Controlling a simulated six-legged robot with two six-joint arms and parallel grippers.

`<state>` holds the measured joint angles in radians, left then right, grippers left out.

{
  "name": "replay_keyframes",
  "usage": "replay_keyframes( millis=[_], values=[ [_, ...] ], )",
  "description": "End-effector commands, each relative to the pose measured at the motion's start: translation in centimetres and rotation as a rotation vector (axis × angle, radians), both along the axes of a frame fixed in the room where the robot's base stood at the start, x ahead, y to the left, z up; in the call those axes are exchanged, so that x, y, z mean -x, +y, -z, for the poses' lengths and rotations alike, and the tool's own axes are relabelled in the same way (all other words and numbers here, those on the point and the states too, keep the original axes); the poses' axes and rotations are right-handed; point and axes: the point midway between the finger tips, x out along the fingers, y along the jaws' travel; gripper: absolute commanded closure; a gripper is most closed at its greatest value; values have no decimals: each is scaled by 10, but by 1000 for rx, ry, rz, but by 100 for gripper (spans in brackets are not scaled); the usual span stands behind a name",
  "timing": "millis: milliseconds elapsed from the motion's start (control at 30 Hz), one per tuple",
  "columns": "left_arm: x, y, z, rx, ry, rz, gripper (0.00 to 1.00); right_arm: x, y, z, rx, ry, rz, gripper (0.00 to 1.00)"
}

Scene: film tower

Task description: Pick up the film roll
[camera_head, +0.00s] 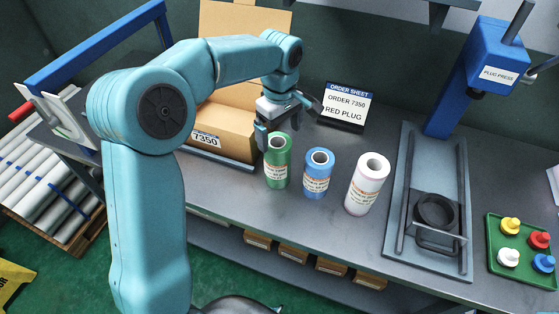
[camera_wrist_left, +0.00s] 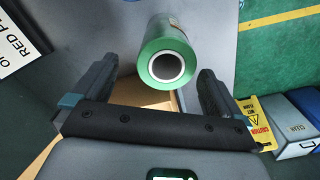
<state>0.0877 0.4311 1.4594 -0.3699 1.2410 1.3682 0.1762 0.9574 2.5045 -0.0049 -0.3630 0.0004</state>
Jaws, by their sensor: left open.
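Three film rolls stand upright in a row on the grey bench: a green roll (camera_head: 277,163), a blue roll (camera_head: 317,177) and a white roll (camera_head: 366,188). My left gripper (camera_head: 284,122) is open and empty, close above and behind the green roll. In the left wrist view the green roll (camera_wrist_left: 160,42) shows its round end with a white core, between and just beyond the open fingers (camera_wrist_left: 156,72). I cannot tell whether a finger touches it. My right gripper is not in view.
An open cardboard box (camera_head: 226,120) marked 7350 stands behind the gripper. An order sheet (camera_head: 346,107) reads ORDER 7350, RED PLUG. At the right are a blue plug press (camera_head: 490,62) and a green tray (camera_head: 497,262) with several coloured plugs.

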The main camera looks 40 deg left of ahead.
Motion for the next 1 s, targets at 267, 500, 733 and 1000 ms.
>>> replay_keyframes(
  millis=[267, 500, 733, 1000],
  values=[
    [1, 0, 25, 0, 3, 0, 0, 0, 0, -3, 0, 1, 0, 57],
    [2, 1, 63, 0, 3, 0, 0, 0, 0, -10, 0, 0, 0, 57],
    [1, 1, 70, 0, -1, 0, 0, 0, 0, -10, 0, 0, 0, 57],
    [1, 1, 70, 0, 0, 0, 62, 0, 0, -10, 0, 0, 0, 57]
  ],
)
